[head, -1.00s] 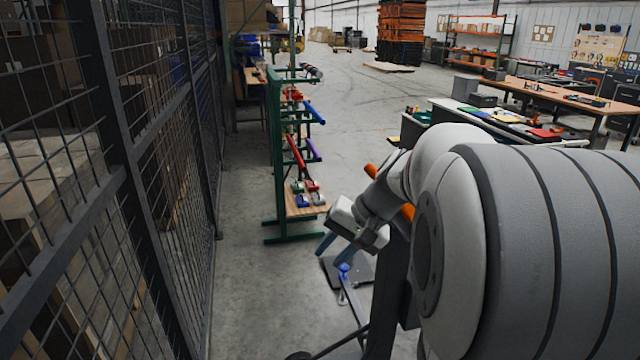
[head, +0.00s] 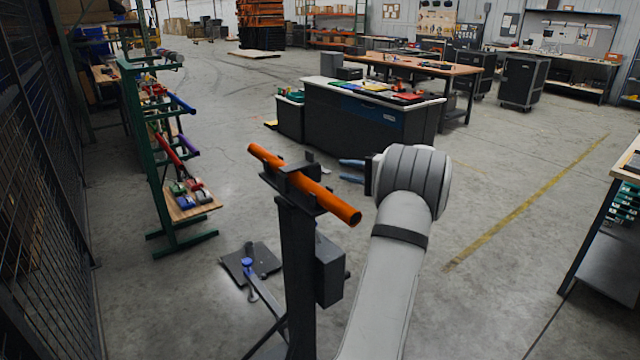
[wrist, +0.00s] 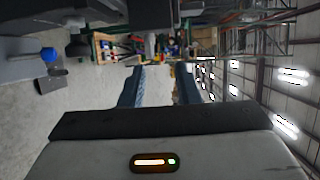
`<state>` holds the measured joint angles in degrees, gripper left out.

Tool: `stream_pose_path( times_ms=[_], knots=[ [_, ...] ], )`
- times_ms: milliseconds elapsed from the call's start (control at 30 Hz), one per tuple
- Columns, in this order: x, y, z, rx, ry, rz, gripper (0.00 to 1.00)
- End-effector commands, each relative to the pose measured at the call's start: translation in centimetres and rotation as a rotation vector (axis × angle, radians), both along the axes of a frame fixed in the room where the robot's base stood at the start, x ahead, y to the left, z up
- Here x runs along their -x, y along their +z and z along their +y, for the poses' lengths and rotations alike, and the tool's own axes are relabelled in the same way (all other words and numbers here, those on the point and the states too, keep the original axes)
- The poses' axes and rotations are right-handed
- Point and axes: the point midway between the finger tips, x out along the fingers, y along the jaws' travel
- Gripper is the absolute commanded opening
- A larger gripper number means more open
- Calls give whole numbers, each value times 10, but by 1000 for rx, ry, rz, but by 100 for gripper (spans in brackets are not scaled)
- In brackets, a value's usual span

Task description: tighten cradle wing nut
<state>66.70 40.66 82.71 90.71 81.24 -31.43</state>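A black cradle (head: 296,181) tops a dark post (head: 299,265), and an orange tube (head: 335,206) lies across it. I cannot make out a wing nut on the cradle. A blue knob (head: 247,263) stands low beside the post, over a dark plate; a blue knob also shows in the wrist view (wrist: 48,54). I cannot tell whether it is the wing nut. My gripper (head: 352,171) is right of the cradle, apart from the tube. Its two blue fingers are spread with nothing between them, as the wrist view also shows (wrist: 161,84).
A dark box (head: 329,271) is fixed to the post's side. A green rack (head: 145,150) with coloured tubes stands left, near a mesh fence (head: 35,190). A dark counter (head: 370,122) stands behind my gripper. Open floor lies to the right.

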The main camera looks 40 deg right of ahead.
Motion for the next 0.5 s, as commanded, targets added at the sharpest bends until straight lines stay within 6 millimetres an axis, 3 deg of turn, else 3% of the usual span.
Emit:
stream_pose_path(
  times_ms=[33, 233, 500],
  knots=[
    [0, -11, 0, 0, 1, 0, 29],
    [-12, -13, 5, -1, 5, 1, 29],
    [-54, -15, 18, -2, 8, 2, 29]
  ],
)
